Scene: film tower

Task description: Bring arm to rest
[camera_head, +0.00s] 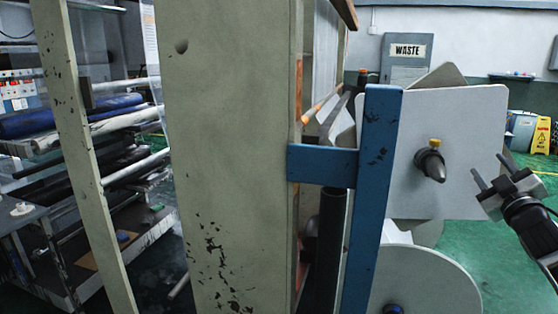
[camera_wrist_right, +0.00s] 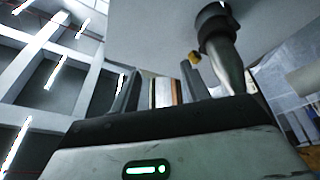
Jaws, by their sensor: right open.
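My right gripper (camera_head: 491,171) is at the right side of the head view, with its two fingers apart and nothing between them. It is in free air to the right of a dark knob with a metal tip (camera_head: 431,165) on a light grey plate (camera_head: 462,125), and it stands apart from the knob. In the right wrist view my gripper (camera_wrist_right: 158,85) has its fingers spread, and the dark knob shows beyond them at the upper right (camera_wrist_right: 215,30). My left gripper is not in view.
A chipped beige panel (camera_head: 225,150) and a blue post (camera_head: 372,200) fill the middle. A rounded grey plate (camera_head: 430,285) is below. A rack with blue and white rolls (camera_head: 75,118) is at left. Green floor (camera_head: 480,255) is open at right, with a waste sign (camera_head: 410,51) behind.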

